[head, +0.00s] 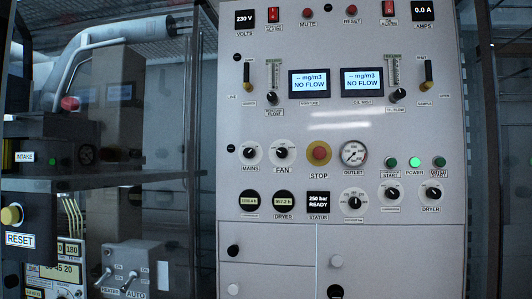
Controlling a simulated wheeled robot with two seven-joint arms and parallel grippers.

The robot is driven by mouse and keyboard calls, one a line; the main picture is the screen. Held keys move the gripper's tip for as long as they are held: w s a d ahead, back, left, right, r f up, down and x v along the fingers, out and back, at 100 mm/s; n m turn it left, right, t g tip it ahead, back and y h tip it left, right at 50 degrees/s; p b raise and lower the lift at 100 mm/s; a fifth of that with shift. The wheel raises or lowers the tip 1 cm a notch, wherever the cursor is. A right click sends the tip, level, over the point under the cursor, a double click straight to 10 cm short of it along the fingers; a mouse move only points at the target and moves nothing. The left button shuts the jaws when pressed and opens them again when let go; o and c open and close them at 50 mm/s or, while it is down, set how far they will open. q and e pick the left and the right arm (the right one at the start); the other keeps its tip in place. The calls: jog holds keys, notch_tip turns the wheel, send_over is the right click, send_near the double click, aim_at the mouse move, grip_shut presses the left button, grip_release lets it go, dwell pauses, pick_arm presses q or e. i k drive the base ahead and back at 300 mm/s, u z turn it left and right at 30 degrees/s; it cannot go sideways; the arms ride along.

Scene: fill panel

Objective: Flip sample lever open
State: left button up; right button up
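A small upright lever (428,75) sits at the upper right of the grey panel (300,130), beside a flow tube. The small label under it appears to read SAMPLE (425,104). A similar lever (246,73) sits at the upper left of the panel, and the labels near it are too small to read surely. Both levers look roughly vertical, with dark and brass-coloured parts. Which end of travel either is at cannot be told. Neither of my grippers is in view, and nothing touches the levers.
Two displays (309,83) (362,81) read NO FLOW between the levers. A black knob (398,95) is close to the right lever. A red STOP button (319,152) is mid-panel. Shelving with a RESET box (22,215) stands at left. The space before the panel looks clear.

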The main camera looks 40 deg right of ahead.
aim_at(429, 83)
jog(key=z, duration=2.85)
jog(key=k, duration=1.35)
jog(key=u, duration=0.35)
jog(key=i, duration=1.65)
jog(key=z, duration=0.85)
